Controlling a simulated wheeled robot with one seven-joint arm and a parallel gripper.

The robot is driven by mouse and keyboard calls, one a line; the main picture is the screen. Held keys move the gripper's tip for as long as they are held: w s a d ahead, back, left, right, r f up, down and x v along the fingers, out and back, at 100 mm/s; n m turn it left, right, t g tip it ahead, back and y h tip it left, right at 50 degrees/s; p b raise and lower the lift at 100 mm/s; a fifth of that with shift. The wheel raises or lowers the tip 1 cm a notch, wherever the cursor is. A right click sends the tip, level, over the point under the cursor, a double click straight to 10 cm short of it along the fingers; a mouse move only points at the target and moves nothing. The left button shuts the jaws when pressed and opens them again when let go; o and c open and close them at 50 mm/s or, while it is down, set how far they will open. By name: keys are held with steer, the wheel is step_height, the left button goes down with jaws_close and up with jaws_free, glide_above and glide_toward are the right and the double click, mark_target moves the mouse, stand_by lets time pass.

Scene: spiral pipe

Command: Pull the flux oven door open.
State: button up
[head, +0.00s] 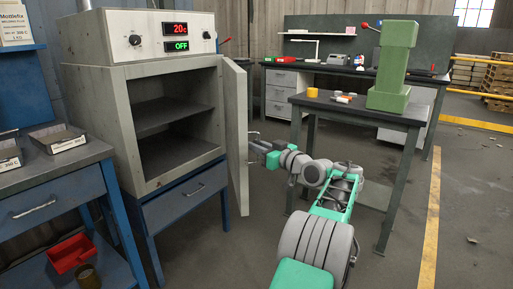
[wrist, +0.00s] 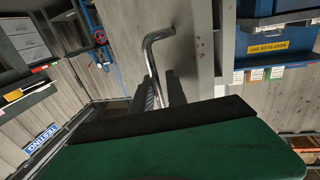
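The flux oven (head: 150,60) is a pale grey cabinet with two empty-looking shelves in view. Its door (head: 235,135) stands wide open, hinged at the right and seen nearly edge-on. The bent metal handle (wrist: 150,50) is on the door's outer face in the wrist view. My gripper (head: 258,143) is at the outer side of the door. In the wrist view my gripper (wrist: 155,90) has its two dark fingers on either side of the handle bar, with a gap showing between them. Whether a finger touches the bar is unclear.
A blue workbench (head: 50,180) with trays stands at the left. A dark table (head: 360,108) with a green press (head: 393,70) stands right of my arm. A desk with drawers (head: 281,90) is behind. Open floor lies in front of the oven.

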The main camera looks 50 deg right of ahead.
steer(key=shift+o, duration=1.2)
steer(key=shift+s, duration=0.1)
steer(key=shift+s, duration=0.15)
steer(key=s+a+p, duration=0.1)
steer(key=s, duration=0.6)
steer(key=shift+s+p, duration=0.25)
steer(key=shift+p, duration=0.05)
steer(key=shift+c, duration=0.3)
